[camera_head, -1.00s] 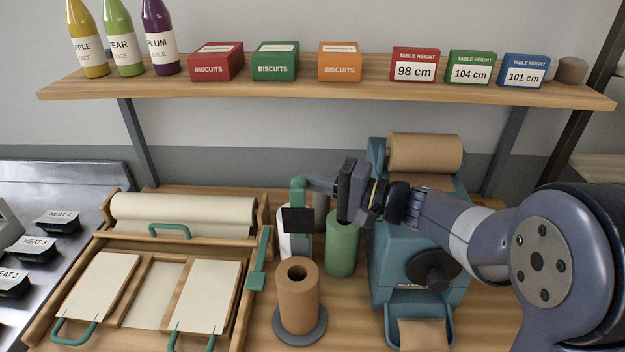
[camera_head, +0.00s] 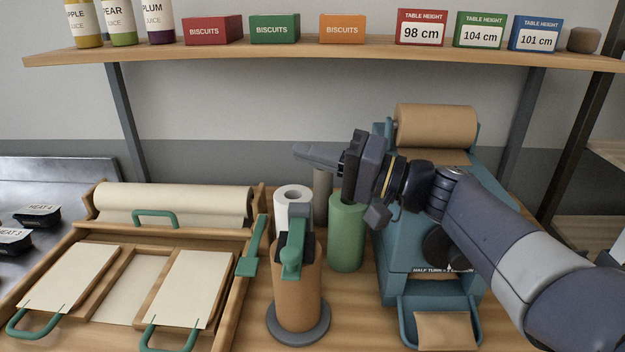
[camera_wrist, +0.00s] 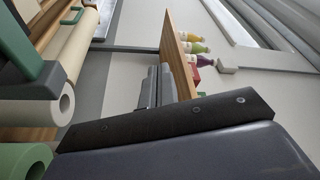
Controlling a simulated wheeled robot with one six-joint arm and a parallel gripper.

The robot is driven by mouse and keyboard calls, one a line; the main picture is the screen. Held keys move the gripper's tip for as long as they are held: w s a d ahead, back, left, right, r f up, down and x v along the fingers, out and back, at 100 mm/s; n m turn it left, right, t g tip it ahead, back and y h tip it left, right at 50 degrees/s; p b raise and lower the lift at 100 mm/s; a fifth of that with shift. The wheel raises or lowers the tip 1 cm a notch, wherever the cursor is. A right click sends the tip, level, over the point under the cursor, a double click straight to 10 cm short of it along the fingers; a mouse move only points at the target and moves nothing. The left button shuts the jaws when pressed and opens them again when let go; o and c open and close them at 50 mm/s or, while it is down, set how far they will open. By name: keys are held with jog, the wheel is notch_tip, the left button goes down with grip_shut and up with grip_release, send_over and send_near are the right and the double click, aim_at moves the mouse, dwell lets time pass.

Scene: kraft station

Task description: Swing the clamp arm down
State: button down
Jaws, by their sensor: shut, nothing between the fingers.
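The green clamp arm (camera_head: 291,258) lies over the top of the upright brown paper roll (camera_head: 297,290), its rounded end toward me and a black pad beside it. It hides the roll's top hole, and I cannot tell whether it presses on the roll. The roll stands on a round grey base (camera_head: 299,325). My gripper (camera_head: 305,154) is shut and empty, up behind and slightly right of the clamp arm, apart from it, with its fingers pointing left. In the wrist view the shut fingers (camera_wrist: 157,87) show, with a green part, probably the clamp arm (camera_wrist: 30,70), at left.
A green cylinder (camera_head: 346,235) and a white roll (camera_head: 293,197) stand close behind the clamp. A teal dispenser (camera_head: 405,265) is at right, a wooden frame with boards (camera_head: 225,330) at left. A shelf (camera_head: 300,53) runs above. Free air lies between shelf and rolls.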

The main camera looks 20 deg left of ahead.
jog(key=s+f+n+g+b, duration=0.1)
jog(key=s+n+b, duration=0.1)
jog(key=b, duration=0.4)
jog(key=s+d+f+n+g+y+b, duration=0.1)
jog(key=s+f+n+b, duration=0.1)
jog(key=b, duration=0.5)
jog(key=s+d+f+n+g+b, duration=0.1)
jog(key=s+n+b, duration=0.1)
jog(key=n+b, duration=0.2)
jog(key=shift+s+f+b, duration=0.2)
jog(key=shift+s+b, duration=0.15)
jog(key=shift+b, duration=1.1)
jog(key=s+f+n+b, duration=0.1)
jog(key=b, duration=0.2)
jog(key=s+f+n+g+b, duration=0.1)
jog(key=f+b, duration=0.1)
jog(key=b, duration=0.1)
jog(key=s+d+f+n+b, duration=0.1)
jog(key=n+b, duration=0.1)
jog(key=b, duration=0.2)
jog(key=shift+f+y, duration=0.3)
jog(key=shift+s+f, duration=0.1)
jog(key=shift+f, duration=0.05)
notch_tip(320, 180, up, 5)
jog(key=p, duration=0.3)
jog(key=w+v, duration=0.1)
jog(key=v, duration=0.9)
jog(key=shift+f, duration=0.3)
